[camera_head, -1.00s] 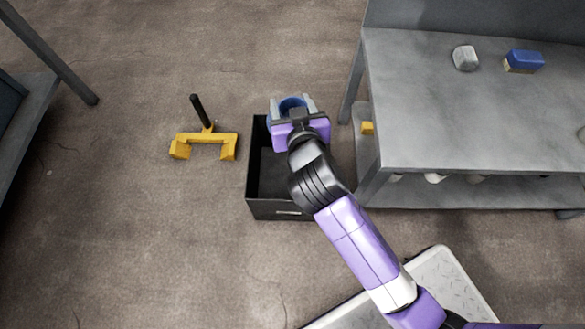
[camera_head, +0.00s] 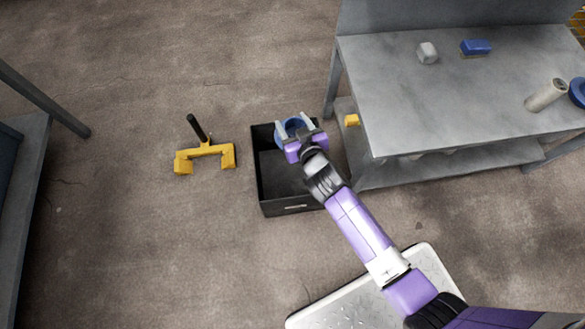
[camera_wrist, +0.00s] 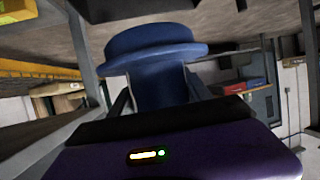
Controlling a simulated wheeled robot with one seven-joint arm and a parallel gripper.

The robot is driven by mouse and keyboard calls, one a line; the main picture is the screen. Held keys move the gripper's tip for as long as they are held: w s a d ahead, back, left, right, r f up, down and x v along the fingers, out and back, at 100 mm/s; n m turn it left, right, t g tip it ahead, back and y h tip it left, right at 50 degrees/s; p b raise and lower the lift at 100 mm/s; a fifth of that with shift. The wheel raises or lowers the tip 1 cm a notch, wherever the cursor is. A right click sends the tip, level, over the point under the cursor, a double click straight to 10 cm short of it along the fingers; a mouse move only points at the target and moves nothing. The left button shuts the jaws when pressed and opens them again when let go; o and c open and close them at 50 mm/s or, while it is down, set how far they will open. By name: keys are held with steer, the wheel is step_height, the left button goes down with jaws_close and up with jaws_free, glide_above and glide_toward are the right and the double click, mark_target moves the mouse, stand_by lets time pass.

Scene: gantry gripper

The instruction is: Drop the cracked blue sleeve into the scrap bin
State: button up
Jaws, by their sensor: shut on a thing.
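The blue sleeve (camera_head: 290,126) is held between the fingers of my gripper (camera_head: 295,129). In the wrist view the sleeve (camera_wrist: 153,60) shows a wide flange and a narrower body between the two fingers; I cannot make out a crack. The black open-topped bin (camera_head: 266,185) stands on the floor beside the workbench. In the head view my gripper and the sleeve appear over the far part of the bin's opening. Their height above it is hard to tell. The bin's visible inside looks empty; my gripper and arm hide part of it.
A yellow bracket-shaped tool (camera_head: 205,155) lies on the floor left of the bin.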

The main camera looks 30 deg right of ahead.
steer(key=shift+w+a+f+b, duration=0.1)
steer(key=shift+a+f+b, duration=0.05)
steer(key=shift+f+b, duration=2.65)
steer(key=o, duration=1.7)
steer(key=shift+c, duration=0.2)
steer(key=shift+p+v, duration=1.25)
steer(key=shift+v, duration=2.7)
